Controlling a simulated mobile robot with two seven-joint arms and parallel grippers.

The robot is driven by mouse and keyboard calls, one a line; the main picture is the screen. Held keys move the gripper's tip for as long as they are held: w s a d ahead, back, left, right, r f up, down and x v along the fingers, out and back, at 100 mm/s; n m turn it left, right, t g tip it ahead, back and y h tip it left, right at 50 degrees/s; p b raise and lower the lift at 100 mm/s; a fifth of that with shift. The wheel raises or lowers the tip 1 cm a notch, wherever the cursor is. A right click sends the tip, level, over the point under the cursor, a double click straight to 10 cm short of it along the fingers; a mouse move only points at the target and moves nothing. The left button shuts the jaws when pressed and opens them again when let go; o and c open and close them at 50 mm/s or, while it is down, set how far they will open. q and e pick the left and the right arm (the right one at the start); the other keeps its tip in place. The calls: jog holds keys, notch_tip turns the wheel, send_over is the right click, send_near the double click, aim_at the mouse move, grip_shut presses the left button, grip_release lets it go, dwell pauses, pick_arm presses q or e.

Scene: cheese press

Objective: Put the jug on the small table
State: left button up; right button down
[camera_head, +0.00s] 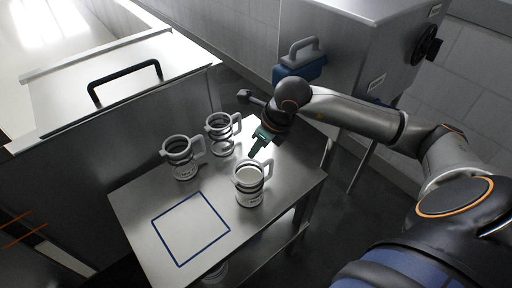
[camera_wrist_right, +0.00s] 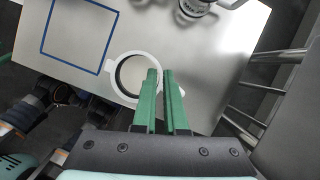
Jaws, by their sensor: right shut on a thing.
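The small table (camera_head: 132,213) is a grey metal top with a blue square outline (camera_head: 190,228) marked on it. A white-and-grey jug (camera_head: 249,188) with a pale top is at its right side, upright; I cannot tell whether it touches the top. My right gripper (camera_head: 258,152), with green fingers, is shut on this jug's handle, at its upper right. In the right wrist view the fingers (camera_wrist_right: 160,76) overlap the right edge of the jug's round rim (camera_wrist_right: 114,76). My left gripper is not in view.
Two similar jugs (camera_head: 182,160) (camera_head: 221,136) stand at the table's back. A metal cabinet (camera_head: 350,45) with a blue, grey-handled item (camera_head: 300,68) is behind. A vat with a black-handled lid (camera_head: 125,82) stands at the left. The outlined square is empty.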

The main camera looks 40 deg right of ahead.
jog(key=c, duration=1)
grip_release()
jog(key=shift+o, duration=0.2)
jog(key=v, duration=1.2)
